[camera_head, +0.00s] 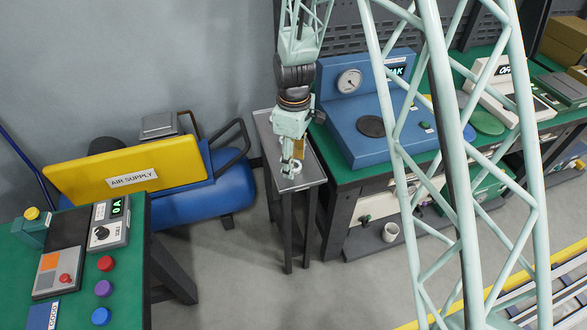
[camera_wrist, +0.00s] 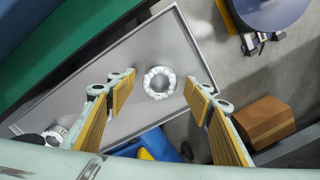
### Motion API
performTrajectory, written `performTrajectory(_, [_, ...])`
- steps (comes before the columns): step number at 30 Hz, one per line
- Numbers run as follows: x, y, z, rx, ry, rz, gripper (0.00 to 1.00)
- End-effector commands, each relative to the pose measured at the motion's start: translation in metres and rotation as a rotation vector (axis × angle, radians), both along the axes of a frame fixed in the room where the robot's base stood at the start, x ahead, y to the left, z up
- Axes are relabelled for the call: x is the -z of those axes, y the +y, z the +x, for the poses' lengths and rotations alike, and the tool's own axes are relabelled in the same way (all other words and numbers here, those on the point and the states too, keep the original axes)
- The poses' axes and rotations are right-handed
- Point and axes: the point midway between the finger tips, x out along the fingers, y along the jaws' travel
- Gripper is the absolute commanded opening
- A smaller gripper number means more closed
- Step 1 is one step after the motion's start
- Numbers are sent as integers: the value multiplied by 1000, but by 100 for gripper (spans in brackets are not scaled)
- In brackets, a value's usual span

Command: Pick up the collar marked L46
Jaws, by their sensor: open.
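A white ring-shaped collar (camera_wrist: 148,85) with a bumpy rim lies on a grey tray (camera_wrist: 110,75) in the wrist view. No marking on it can be read. My gripper (camera_wrist: 162,88) is open and empty, its two wood-coloured fingers apart on either side of the collar in the picture. A second pale, round thing (camera_wrist: 55,134) with dark marks is at the tray's lower left, partly behind my left finger; its marking is unreadable. In the head view my gripper (camera_head: 291,158) points down over the narrow tray stand (camera_head: 313,170), with a pale ring (camera_head: 286,170) below it.
A blue gauge unit (camera_head: 375,130) stands on the green bench right of the stand. A blue tank with a yellow air supply panel (camera_head: 100,175) is at the left. A brown box (camera_wrist: 264,122) is right of the tray in the wrist view.

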Motion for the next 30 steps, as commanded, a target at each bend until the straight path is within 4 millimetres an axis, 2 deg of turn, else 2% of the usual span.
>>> performTrajectory(20, [4, 0, 0, 0, 0, 0, 46])
performTrajectory(30, [4, 0, 0, 0, 0, 0, 17])
